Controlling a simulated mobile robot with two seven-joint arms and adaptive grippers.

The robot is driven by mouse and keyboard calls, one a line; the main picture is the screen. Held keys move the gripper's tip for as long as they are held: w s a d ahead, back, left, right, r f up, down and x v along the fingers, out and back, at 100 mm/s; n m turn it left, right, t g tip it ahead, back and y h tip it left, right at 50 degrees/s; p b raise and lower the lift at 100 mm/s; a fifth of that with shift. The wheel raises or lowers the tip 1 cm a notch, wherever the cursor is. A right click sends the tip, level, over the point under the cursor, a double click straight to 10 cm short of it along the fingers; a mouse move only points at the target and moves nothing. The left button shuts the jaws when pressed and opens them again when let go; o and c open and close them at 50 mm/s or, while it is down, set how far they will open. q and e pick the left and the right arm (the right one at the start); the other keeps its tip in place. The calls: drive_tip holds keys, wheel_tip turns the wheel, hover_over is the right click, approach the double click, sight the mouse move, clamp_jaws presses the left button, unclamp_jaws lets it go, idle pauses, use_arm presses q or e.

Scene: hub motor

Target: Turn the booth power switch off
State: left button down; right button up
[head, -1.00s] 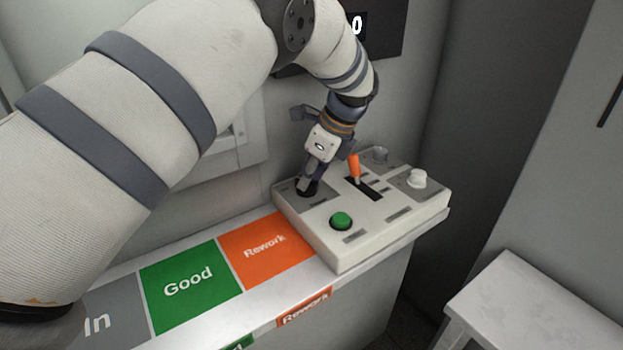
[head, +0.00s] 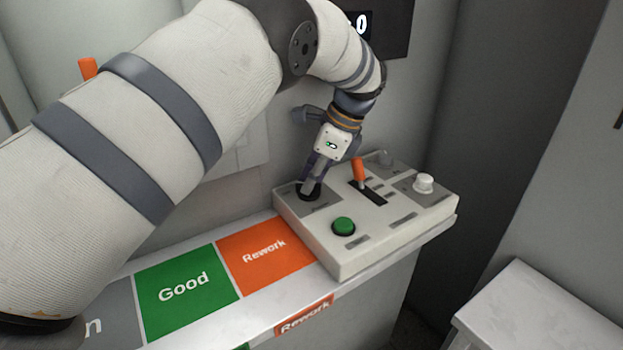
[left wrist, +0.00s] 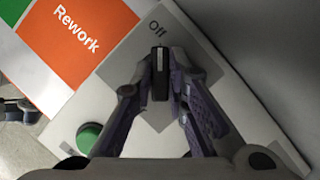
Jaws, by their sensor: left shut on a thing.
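The control box (head: 372,232) is a pale panel at the end of the shelf. My left gripper (head: 311,188) reaches down onto its back left corner. In the left wrist view my left gripper (left wrist: 160,78) is shut on the booth power switch (left wrist: 160,70), a dark narrow knob between the fingertips. An "Off" label is printed on the grey plate just beyond the knob. In the head view the fingers mostly hide the knob, with its dark base showing around them. My right gripper is not in view.
The box also carries a green button (head: 343,226), an orange-handled lever (head: 359,170) and a white knob (head: 423,184). The shelf has green "Good" (head: 186,286) and orange "Rework" (head: 264,252) areas, both bare. A pale table (head: 540,310) stands at lower right.

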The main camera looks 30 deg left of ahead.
use_arm(q)
drive_tip(key=shift+s+d+f, duration=0.1)
drive_tip(key=shift+f, duration=0.05)
drive_tip(key=c, duration=1.6)
unclamp_jaws()
drive_tip(key=v, duration=1.2)
